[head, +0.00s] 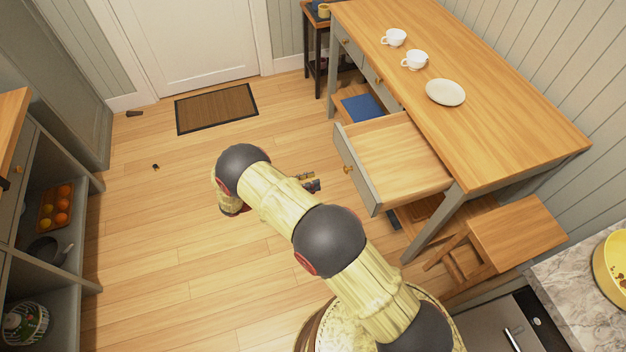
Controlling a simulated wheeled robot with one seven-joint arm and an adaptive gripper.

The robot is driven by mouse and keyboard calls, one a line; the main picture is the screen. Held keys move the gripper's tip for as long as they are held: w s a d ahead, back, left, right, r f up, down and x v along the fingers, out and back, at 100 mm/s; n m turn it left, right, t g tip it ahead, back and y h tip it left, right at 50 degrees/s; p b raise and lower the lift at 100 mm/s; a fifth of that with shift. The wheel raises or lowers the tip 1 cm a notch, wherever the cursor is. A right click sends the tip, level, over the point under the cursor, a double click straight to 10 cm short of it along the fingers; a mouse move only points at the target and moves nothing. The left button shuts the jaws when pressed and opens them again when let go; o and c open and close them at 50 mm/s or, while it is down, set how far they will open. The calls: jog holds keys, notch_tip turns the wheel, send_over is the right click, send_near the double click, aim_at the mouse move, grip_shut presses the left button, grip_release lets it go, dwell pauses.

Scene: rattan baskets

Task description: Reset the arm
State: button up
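My arm rises from the bottom of the head view, bends at its dark round joints and reaches over the floor. Its links are pale yellow with dark joints. What looks like the end of my gripper (311,183) shows as small dark and yellowish parts behind the upper arm link, left of the open drawer (397,155). The rest of the gripper is hidden by the arm. I cannot tell whether its fingers are open or shut, and no held thing is visible.
The wooden table (500,125) bears two white cups (394,37) (414,60) and a white plate (445,92). Its pulled-out drawer looks empty. A stool (517,237) stands at right, shelves (60,225) at left. A doormat (216,108) lies by the door; the left-middle floor is mostly clear.

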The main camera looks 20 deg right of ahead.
dwell(0.4)
jog(key=s+d+f+m+g+y, duration=0.1)
jog(key=s+f+m+g+y, duration=0.1)
jog(key=s+f, duration=0.3)
jog(key=s+r+m+g+y, duration=0.3)
jog(key=s+m, duration=0.2)
jog(key=s, duration=0.1)
jog(key=s+a+r+m+t+y, duration=0.1)
jog(key=s+r+m+y, duration=0.25)
jog(key=r, duration=0.45)
jog(key=s+r+m+y, duration=0.2)
jog(key=r+m+y, duration=0.2)
jog(key=r, duration=0.4)
jog(key=s+a+r+m+t+y, duration=0.1)
jog(key=s+r+m+y, duration=0.25)
jog(key=r, duration=0.45)
jog(key=s+d+r+m+t+y, duration=0.1)
jog(key=s+d+r+m+t, duration=0.1)
jog(key=r, duration=0.6)
jog(key=s+d+r+m+t+y, duration=0.1)
jog(key=s+d+r+m+t, duration=0.1)
jog(key=s+r+t, duration=0.3)
notch_tip(320, 180, up, 4)
jog(key=shift+d+r+m, duration=0.1)
jog(key=shift+d+m, duration=0.2)
jog(key=shift+d, duration=0.6)
